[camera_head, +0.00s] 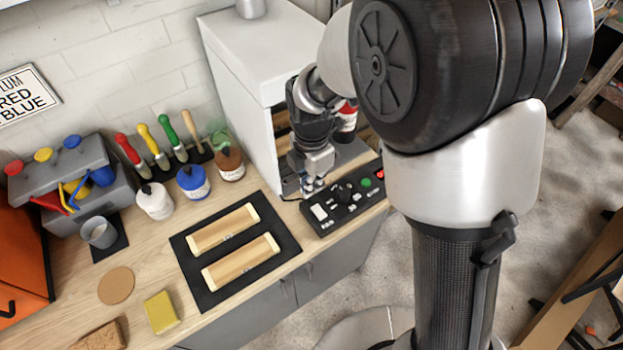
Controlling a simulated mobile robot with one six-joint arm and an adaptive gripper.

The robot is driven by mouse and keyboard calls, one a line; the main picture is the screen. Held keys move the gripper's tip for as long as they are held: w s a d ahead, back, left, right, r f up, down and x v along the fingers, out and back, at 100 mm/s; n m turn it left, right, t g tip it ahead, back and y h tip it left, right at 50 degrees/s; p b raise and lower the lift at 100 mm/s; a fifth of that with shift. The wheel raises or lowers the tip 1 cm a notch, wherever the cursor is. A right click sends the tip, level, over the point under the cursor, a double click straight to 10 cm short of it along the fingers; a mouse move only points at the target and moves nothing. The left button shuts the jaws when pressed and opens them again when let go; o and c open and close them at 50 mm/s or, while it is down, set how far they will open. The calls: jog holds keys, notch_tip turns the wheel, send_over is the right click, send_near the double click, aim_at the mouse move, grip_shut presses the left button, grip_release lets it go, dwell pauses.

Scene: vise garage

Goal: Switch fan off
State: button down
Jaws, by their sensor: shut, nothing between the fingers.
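A black control panel (344,204) lies on the workbench at its front right, in front of a white cabinet. It carries a white rocker-like switch (319,212), dark knobs, a green button (365,183) and a red button (379,174). My gripper (310,191) is shut and empty, pointing down at the panel's back left edge, close to the white switch. I cannot tell whether it touches the panel. The panel's labels are too small to read, and no fan is clearly visible. My arm hides part of the cabinet and the area right of the panel.
The white cabinet (235,95) stands behind the panel, with a red and white can (346,118) at its opening. A black mat (188,247) with two wooden blocks lies left of the panel. Paint bottles (193,183) and brushes stand behind it. A yellow sponge (160,312) lies front left.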

aim_at(312, 213)
notch_tip(312, 213, down, 9)
jog(key=shift+r+b, duration=0.1)
jog(key=shift+b, duration=1.05)
jog(key=shift+f, duration=0.3)
jog(key=shift+s, duration=0.1)
jog(key=shift+s+d+r, duration=0.25)
jog(key=shift+s+d, duration=0.15)
jog(key=shift+s, duration=0.1)
